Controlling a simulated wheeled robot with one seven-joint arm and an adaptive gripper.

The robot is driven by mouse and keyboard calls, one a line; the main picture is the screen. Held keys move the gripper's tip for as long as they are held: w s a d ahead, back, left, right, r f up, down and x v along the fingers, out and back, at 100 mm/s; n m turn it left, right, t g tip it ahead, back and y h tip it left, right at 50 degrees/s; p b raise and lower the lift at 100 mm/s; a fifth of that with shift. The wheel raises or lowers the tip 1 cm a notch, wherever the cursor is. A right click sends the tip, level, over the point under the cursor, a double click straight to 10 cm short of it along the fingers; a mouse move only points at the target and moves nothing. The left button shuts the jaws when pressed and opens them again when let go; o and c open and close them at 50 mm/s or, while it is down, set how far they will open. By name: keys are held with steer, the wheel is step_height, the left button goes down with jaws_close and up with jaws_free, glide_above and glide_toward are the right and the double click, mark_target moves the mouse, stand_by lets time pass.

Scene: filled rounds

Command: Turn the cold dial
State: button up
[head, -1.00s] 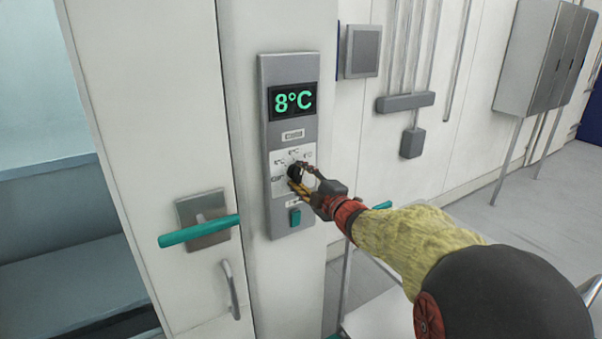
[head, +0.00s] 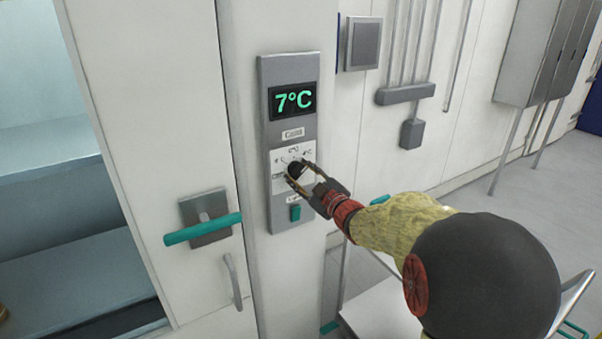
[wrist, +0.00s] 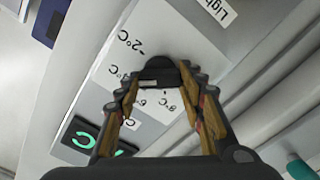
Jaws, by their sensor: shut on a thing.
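The cold dial is a small black knob (head: 296,170) on a white scale plate (head: 281,186) in the lower part of a grey wall panel (head: 263,120). The display (head: 293,100) above it reads 7°C in green. My gripper (head: 303,177) reaches in from the right, its fingers closed around the knob. In the wrist view my gripper (wrist: 160,95) has its two fingers on either side of the dark knob (wrist: 160,75). Scale marks such as -2°C and 8°C show around it there. The fingers partly hide the knob and the scale.
A teal switch (head: 295,213) sits below the dial. A door with a teal lever handle (head: 200,229) stands to the left, and shelves show beyond it. A grey box (head: 362,43) and conduits are on the wall to the right. A pale cart top (head: 385,315) stands below my arm.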

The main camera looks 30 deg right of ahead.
steer(key=shift+f, duration=0.1)
stand_by(0.3)
steer(key=o, duration=1)
steer(key=shift+o, duration=0.9)
steer(key=shift+s, duration=0.1)
steer(key=s, duration=1.1)
steer(key=shift+s+d, duration=0.25)
steer(key=shift+s, duration=0.15)
